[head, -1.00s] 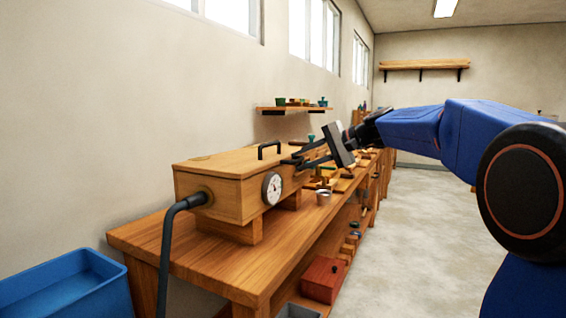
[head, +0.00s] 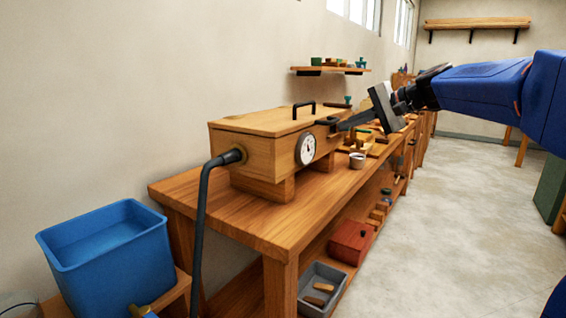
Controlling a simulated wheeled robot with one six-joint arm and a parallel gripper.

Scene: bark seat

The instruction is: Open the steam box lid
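The wooden steam box (head: 262,152) stands on blocks on the workbench, with a round dial on its front and a dark hose at its left end. Its lid (head: 262,122) lies flat and closed on top. A black lid handle (head: 303,109) stands on the lid. My gripper (head: 328,122) reaches in from the right, its dark fingers at the front edge of the box, just right of and below the handle. The fingers look apart from the handle. The gap between the fingertips is too small to judge clearly.
A blue tub (head: 107,255) stands at the lower left. A metal cup (head: 357,160) and wooden pieces are on the workbench (head: 225,210) to the right. A red box (head: 351,242) and a grey tray (head: 321,285) sit on the lower shelf. The floor at right is open.

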